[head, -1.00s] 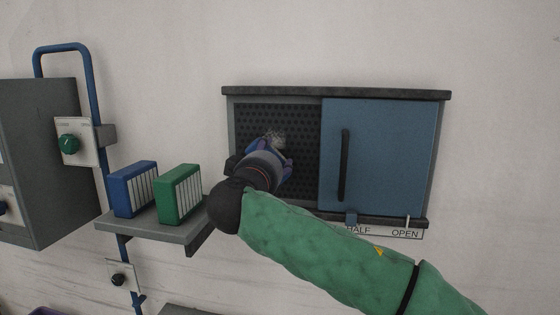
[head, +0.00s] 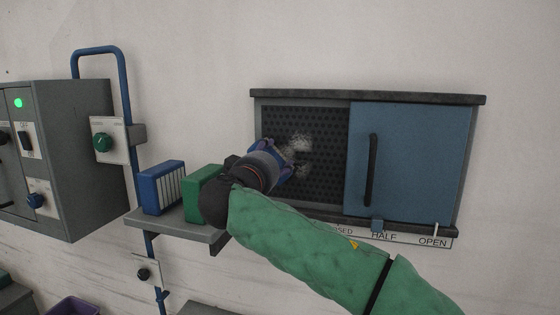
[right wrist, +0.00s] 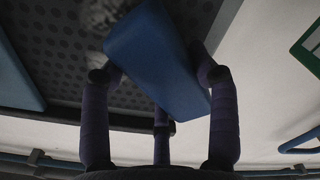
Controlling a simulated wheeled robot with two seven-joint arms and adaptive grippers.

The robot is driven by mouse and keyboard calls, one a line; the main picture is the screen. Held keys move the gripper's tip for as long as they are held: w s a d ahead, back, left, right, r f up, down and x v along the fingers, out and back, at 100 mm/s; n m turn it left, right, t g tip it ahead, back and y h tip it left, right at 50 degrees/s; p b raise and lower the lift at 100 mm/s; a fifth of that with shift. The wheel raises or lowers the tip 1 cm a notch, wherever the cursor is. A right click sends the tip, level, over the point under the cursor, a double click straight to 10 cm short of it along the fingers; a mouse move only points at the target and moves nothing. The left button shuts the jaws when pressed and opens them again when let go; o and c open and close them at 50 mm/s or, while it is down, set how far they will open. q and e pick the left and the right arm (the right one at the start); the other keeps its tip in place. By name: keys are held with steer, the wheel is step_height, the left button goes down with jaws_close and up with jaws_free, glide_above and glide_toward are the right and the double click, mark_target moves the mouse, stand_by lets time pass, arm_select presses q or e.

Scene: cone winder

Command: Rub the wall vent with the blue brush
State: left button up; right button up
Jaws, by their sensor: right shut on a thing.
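The wall vent is a dark perforated panel (head: 330,135) in the left part of a grey frame. Pale fuzzy dust (head: 299,143) lies on its middle. A blue sliding door (head: 415,160) covers the frame's right part, its pointer near HALF. My right gripper (head: 284,170) is in front of the vent's lower left. In the right wrist view its fingers are closed around the blue brush (right wrist: 157,62), a block shape set at a tilt. Pale fuzz (right wrist: 98,14) shows beyond the brush. I cannot tell whether the brush touches the vent. My left gripper is out of view.
Further left are a blue pipe (head: 128,90) and a grey control cabinet (head: 75,165). The wall above is clear.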

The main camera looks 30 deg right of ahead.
steer(key=shift+r+p, duration=0.4)
steer(key=shift+r, duration=0.55)
steer(key=shift+s+d+f+b, duration=0.15)
steer(key=shift+s+d+b, duration=0.25)
steer(key=shift+b, duration=0.1)
steer(key=shift+s+d+b, duration=1.3)
steer(key=shift+s+d, duration=0.1)
steer(key=shift+s, duration=0.3)
steer(key=shift+s+d+b, duration=1.1)
steer(key=shift+s+d, duration=0.3)
steer(key=shift+s, duration=0.2)
steer(key=shift+s+d+b, duration=0.4)
steer(key=shift+s+d, duration=0.2)
steer(key=shift+s, duration=0.1)
steer(key=shift+s+d, duration=0.1)
steer(key=shift+s, duration=0.05)
steer(key=shift+r+p, duration=0.6)
steer(key=shift+r, duration=0.4)
steer(key=shift+w+a+f, duration=0.1)
steer(key=shift+w+a, duration=1.2)
steer(key=shift+w, duration=0.25)
steer(key=shift+w+a+p, duration=0.5)
steer(key=shift+w+a, duration=0.8)
steer(key=shift+w, duration=0.25)
steer(key=shift+w+a+p, duration=0.45)
steer(key=shift+w+a, duration=0.85)
steer(key=shift+w, duration=0.2)
